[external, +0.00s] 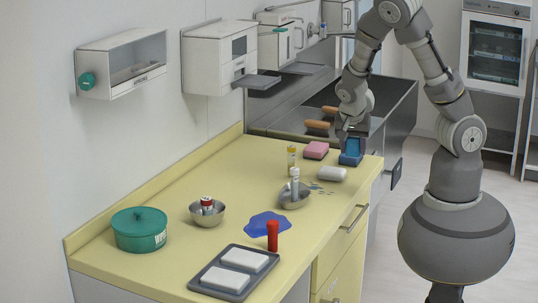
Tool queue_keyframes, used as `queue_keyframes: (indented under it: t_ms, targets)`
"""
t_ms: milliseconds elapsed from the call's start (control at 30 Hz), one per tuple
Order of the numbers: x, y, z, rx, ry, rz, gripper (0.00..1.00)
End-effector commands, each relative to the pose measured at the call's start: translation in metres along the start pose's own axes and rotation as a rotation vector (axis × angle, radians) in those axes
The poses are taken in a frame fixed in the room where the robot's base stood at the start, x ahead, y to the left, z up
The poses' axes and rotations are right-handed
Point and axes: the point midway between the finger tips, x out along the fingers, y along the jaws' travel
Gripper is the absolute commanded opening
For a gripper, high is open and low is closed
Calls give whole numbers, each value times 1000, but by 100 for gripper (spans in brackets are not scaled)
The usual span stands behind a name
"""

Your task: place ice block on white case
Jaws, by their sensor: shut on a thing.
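The ice block (352,147) looks like a blue block at the far right corner of the yellow counter. My gripper (352,138) reaches down from above and is shut on it; the fingers are small and partly hidden. A darker blue part shows at the block's bottom, and I cannot tell whether it touches the counter. The white case (331,174) is a small rounded white box lying on the counter, just in front and to the left of the block. The two are apart.
A pink block (316,150) lies left of the ice block. A steel bowl with a tube (295,192) and a yellow-topped vial (291,158) stand nearby. Blue-grey drops lie by the white case. A red-capped tube (273,236), blue puddle (267,223), tray (217,279) and green tub (140,232) are nearer.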

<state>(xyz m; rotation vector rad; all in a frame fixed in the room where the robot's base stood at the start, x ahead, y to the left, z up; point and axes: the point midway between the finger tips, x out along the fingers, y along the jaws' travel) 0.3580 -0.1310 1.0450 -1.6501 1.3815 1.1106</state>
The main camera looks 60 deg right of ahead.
Motion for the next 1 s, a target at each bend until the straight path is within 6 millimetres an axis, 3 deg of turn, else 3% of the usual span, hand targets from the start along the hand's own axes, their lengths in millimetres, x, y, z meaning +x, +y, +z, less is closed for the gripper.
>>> queue_keyframes:
  t_ms: [100,267,600,767,1000]
  targets:
    - [3,26,-12,90,-2,33,18]
    - [8,52,-20,184,-2,67,18]
    - [46,50,-4,176,-1,66,18]
    - [58,39,-6,175,-1,61,18]
    - [83,-17,-44,177,0,59,18]
